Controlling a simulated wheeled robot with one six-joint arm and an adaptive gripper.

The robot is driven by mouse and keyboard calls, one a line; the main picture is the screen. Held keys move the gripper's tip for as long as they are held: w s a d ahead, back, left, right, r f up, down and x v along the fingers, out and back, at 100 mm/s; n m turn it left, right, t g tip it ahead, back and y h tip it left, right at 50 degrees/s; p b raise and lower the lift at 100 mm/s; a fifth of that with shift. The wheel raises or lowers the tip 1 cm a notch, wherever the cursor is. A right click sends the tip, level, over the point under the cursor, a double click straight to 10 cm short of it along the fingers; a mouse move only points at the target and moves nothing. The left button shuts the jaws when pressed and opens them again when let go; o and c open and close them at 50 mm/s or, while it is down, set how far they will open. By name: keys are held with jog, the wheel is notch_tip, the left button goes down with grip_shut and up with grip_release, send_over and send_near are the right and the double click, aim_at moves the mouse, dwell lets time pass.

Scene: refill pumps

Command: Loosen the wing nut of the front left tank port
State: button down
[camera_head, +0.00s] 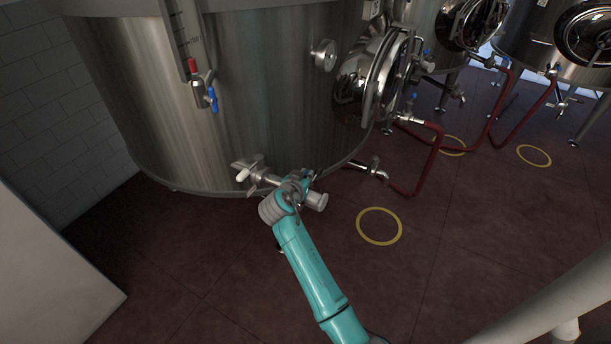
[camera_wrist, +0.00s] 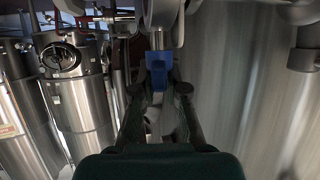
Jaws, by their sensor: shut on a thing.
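The front tank (camera_head: 150,90) is a large steel vessel. A steel port fitting (camera_head: 258,172) with a pale handle comes out low on its wall. My gripper (camera_head: 298,185) is at the right side of this fitting, small and partly hidden behind my wrist. In the wrist view my gripper (camera_wrist: 160,82) is shut on a small blue part (camera_wrist: 157,63) under a grey metal fitting (camera_wrist: 161,15). I cannot tell clearly whether this blue part is the wing nut; the fingers cover its lower end.
Another outlet (camera_head: 375,170) pokes out to the right of my gripper. A round manway door (camera_head: 375,80) and a gauge (camera_head: 324,55) are above. Red hoses (camera_head: 432,150) run along the floor at right. The floor around the yellow ring (camera_head: 379,226) is clear.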

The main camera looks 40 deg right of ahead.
jog(key=n+t+y, duration=0.2)
jog(key=n+t, duration=0.1)
jog(key=n, duration=0.1)
jog(key=shift+s+d+t+y, duration=0.1)
jog(key=shift+t+y, duration=0.2)
jog(key=shift+y, duration=0.1)
jog(key=n+t+y, duration=0.2)
jog(key=n+y, duration=0.1)
jog(key=shift+n+y, duration=0.3)
jog(key=shift+y, duration=0.1)
jog(key=n+y, duration=0.3)
jog(key=y, duration=0.1)
jog(key=shift+n+t, duration=0.3)
jog(key=shift+t, duration=0.1)
jog(key=n+y, duration=0.3)
jog(key=y, duration=0.1)
jog(key=shift+n, duration=0.3)
jog(key=n+g+y, duration=0.2)
jog(key=n+y, duration=0.1)
jog(key=y, duration=0.1)
jog(key=shift+n, duration=0.3)
jog(key=n+g+y, duration=0.3)
jog(key=shift+n, duration=0.3)
jog(key=n+g+y, duration=0.2)
jog(key=n+g, duration=0.2)
jog(key=g, duration=0.1)
jog(key=shift+n+y, duration=0.4)
jog(key=shift+f, duration=0.1)
jog(key=shift+f+n+g, duration=0.1)
jog(key=shift+n+g, duration=0.4)
